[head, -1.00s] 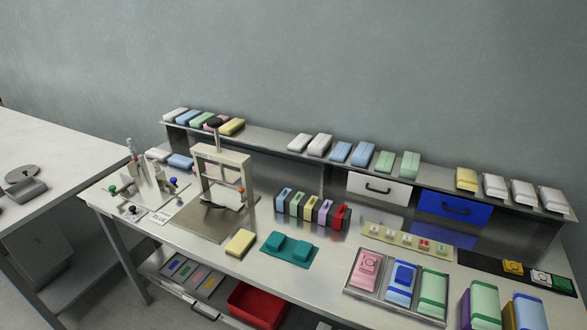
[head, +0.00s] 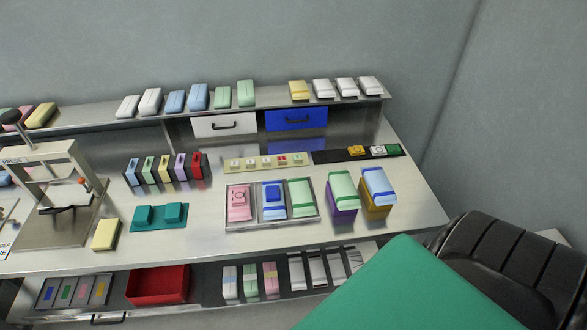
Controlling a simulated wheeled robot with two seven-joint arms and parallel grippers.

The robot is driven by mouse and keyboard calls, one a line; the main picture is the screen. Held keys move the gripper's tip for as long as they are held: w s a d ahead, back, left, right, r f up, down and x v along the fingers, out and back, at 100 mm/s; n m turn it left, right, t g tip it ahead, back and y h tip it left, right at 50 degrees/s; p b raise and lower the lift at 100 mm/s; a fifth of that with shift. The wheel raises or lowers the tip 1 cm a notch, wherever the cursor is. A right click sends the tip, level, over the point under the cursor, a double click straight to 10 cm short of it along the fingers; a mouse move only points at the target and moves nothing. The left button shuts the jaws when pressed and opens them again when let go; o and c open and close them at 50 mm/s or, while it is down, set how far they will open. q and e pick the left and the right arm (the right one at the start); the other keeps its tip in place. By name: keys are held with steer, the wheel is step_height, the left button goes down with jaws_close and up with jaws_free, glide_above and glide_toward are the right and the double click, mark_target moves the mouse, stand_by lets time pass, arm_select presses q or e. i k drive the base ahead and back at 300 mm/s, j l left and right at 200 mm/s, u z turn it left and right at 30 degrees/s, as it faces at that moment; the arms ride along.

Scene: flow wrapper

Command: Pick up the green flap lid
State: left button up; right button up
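A light green lid (head: 342,185) with a darker green band sits on top of a purple box (head: 342,222) at the right end of the bench in the head view. A similar green-topped pack (head: 301,194) lies in the right compartment of a metal tray (head: 233,223), beside a blue one (head: 272,213) and a pink one (head: 238,203). I cannot tell from the picture which green piece is the flap lid.
A gold box (head: 376,212) with a blue lid (head: 379,182) stands just right of the purple box. A large flat green surface (head: 410,290) and a black ribbed shape (head: 500,260) cover the lower right; I cannot tell what they are. Bare bench lies right of the boxes.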

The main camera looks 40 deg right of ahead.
mark_target(391, 149)
steer(key=z, duration=2)
